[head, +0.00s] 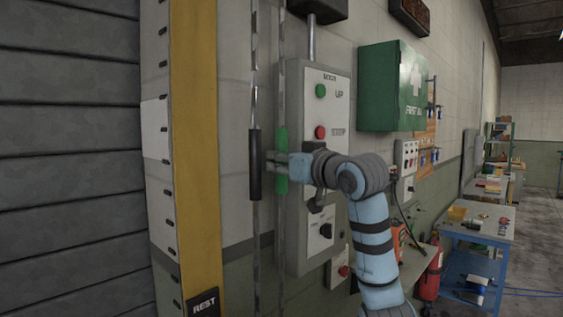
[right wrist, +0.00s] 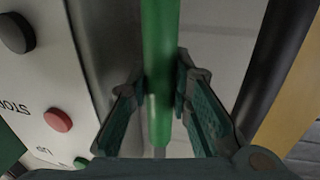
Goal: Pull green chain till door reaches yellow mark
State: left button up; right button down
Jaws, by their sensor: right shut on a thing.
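The green chain's grip (head: 281,160) hangs upright in front of the wall, left of the control panel. My right gripper (head: 280,163) is shut around it. In the right wrist view the green grip (right wrist: 160,75) runs between the two fingers of the gripper (right wrist: 163,95). A parallel chain with a black grip (head: 255,165) hangs just to the left. The grey slatted door (head: 70,160) fills the left side. Its lower edge is out of view. I cannot make out a yellow mark apart from the yellow post (head: 195,150). My left gripper is not in view.
The control panel (head: 318,100) with green and red buttons stands close behind my right gripper. A REST label (head: 203,303) is low on the yellow post. A green first aid box (head: 392,87), a fire extinguisher (head: 429,275) and work tables (head: 478,228) are to the right.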

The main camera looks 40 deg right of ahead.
notch_tip(320, 180, down, 13)
jog(key=b, duration=1)
jog(key=shift+f, duration=0.15)
jog(key=c, duration=1.4)
grip_release()
jog(key=shift+c, duration=0.2)
send_near(282, 219)
jog(key=w+d, duration=0.1)
jog(key=w, duration=0.2)
jog(key=shift+w+f, duration=0.1)
jog(key=shift+w, duration=0.05)
